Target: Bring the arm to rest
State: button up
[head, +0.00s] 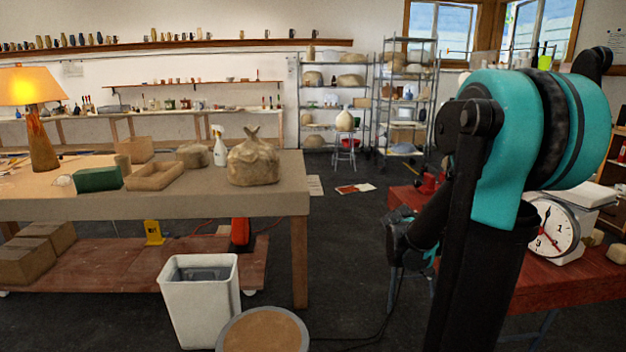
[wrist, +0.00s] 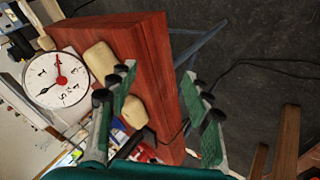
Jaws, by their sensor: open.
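My gripper (wrist: 163,92) shows in the wrist view with its two green-padded fingers spread wide apart and nothing held between them. Behind the fingers in that view is the side of the red table (wrist: 165,60). In the head view my arm, teal and black, stands folded at the right, with its lower end hanging beside the red table (head: 535,290). The gripper's fingers cannot be made out clearly there. The lamp (head: 40,145), with a glowing orange shade, stands upright at the left end of the wooden table (head: 200,205), far from my arm.
A scale (head: 555,230) stands on the red table close to my arm. The wooden table holds a green box (head: 97,179), a bag (head: 254,160) and a spray bottle (head: 219,148). A white bin (head: 200,305) and a round-topped stool (head: 262,332) stand in front. Floor between the tables is mostly clear.

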jog(key=s+a+f+n+y, duration=0.1)
jog(key=s+a+f+y, duration=0.1)
jog(key=s+a, duration=0.3)
jog(key=s+a+f+n+t+y, duration=0.1)
jog(key=s+a+f+y, duration=0.1)
jog(key=s+a, duration=0.3)
jog(key=s+a+f+n+y, duration=0.1)
jog(key=s+a+f+y, duration=0.2)
jog(key=s+a, duration=0.2)
jog(key=shift+a+y, duration=0.3)
jog(key=shift+a, duration=0.85)
